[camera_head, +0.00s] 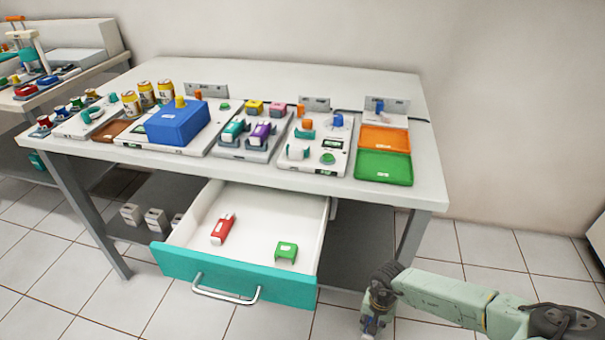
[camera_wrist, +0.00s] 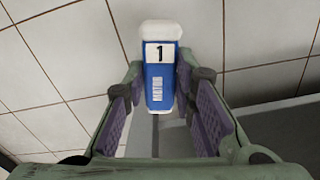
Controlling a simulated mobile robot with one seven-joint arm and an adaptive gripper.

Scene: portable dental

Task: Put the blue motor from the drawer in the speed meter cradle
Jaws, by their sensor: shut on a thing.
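A blue motor (camera_wrist: 160,85) with a white cap and a label "1" is between the pads of my gripper (camera_wrist: 160,105) in the wrist view. The jaws are shut on it. In the head view my gripper (camera_head: 372,322) hangs low, right of the open drawer (camera_head: 280,200), away from the bench top. The motor is hard to make out there. A grey-white station (camera_head: 338,166) on the bench has a white holder (camera_head: 297,151), a small display and a green button; it may be the speed meter, but its label is too small to read.
The drawer holds a red motor (camera_head: 222,229) and a green block (camera_head: 286,252). On the bench (camera_head: 400,195) stand a blue box (camera_head: 178,123), a station with teal and purple pieces (camera_head: 261,134), an orange tray (camera_head: 385,138) and a green tray (camera_head: 384,168). The drawer juts out in front.

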